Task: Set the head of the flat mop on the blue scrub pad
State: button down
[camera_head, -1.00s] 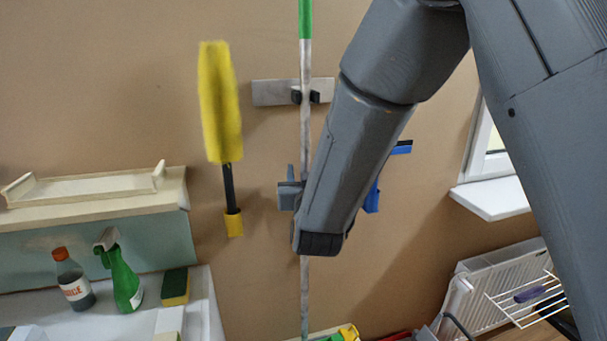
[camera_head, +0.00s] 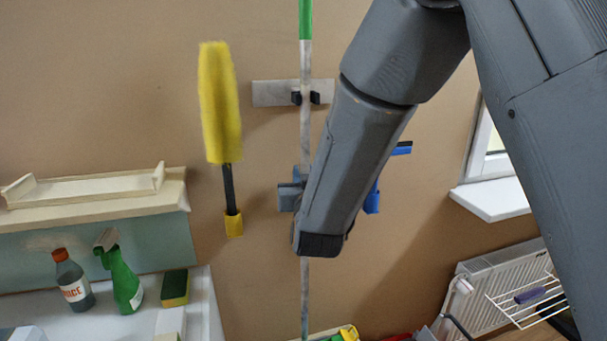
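A long pole with a green top (camera_head: 305,20) and a pale grey shaft (camera_head: 305,120) stands upright against the wall; it looks like the flat mop's handle. It passes a wall clip and runs down to the lower edge of the frame. The mop head is not in view. My gripper (camera_head: 299,178) is at the pole's middle height, partly hidden by my forearm. Its visible finger lies against the pole's left side, and it looks shut on the shaft. The far finger is hidden. I cannot see the blue scrub pad.
A grey wall holder (camera_head: 272,93) is behind the pole. A yellow duster (camera_head: 220,105) hangs to the left; a blue tool (camera_head: 372,200) hangs behind my arm. A green spray bottle (camera_head: 123,280) and sponge (camera_head: 175,288) stand lower left. A radiator (camera_head: 490,290) is lower right.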

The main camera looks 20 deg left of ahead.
aim_at(304, 146)
dwell(0.9)
jog(key=c, duration=2.5)
grip_release()
jog(key=shift+r, duration=0.1)
grip_shut()
jog(key=shift+r+p, duration=2.1)
jog(key=shift+r, duration=1.4)
jog(key=shift+f+b, duration=1.75)
jog(key=shift+f, duration=1.2)
jog(key=shift+d+r, duration=0.1)
